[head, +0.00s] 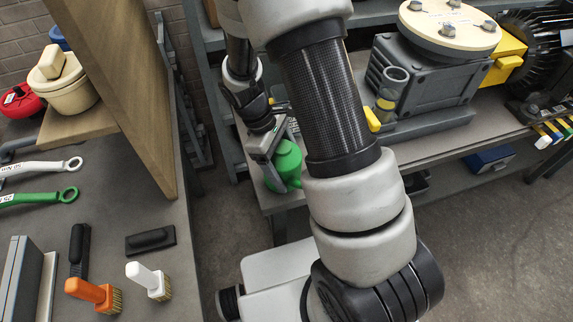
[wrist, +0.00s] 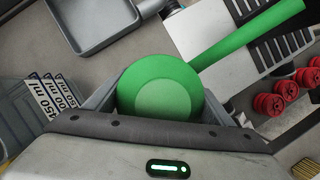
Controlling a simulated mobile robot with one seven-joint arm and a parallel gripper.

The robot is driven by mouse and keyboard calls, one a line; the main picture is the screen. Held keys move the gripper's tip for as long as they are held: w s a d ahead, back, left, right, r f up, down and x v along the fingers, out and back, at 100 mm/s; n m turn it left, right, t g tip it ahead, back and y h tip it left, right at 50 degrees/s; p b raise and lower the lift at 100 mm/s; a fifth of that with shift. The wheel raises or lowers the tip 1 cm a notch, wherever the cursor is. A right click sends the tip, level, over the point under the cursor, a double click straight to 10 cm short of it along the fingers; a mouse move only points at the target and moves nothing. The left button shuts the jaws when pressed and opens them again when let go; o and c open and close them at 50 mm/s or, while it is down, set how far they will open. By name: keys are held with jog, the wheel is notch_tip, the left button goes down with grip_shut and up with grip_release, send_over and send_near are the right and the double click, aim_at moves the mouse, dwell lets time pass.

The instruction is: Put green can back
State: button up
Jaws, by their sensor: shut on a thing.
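The green can (head: 287,160) is at the left end of the grey bench in the head view, partly hidden by my gripper (head: 268,152) and arm. In the wrist view the green can (wrist: 165,92) shows its round end, with a long green spout reaching to the upper right. My gripper (wrist: 160,100) is shut on the can, with dark jaws on both sides of it. I cannot tell whether the can touches the surface below it.
The bench carries a grey gearbox (head: 430,85). A grey tray (wrist: 92,22), volume labels (wrist: 58,98) and red knobs (wrist: 270,104) surround the can in the wrist view. A wooden panel (head: 125,70) and a table with brushes (head: 95,293) stand left.

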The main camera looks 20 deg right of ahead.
jog(key=shift+f, duration=0.4)
dwell(0.3)
jog(key=o, duration=1.7)
jog(key=shift+o, duration=0.2)
jog(key=shift+p+v, duration=3.05)
jog(key=shift+v, duration=1.5)
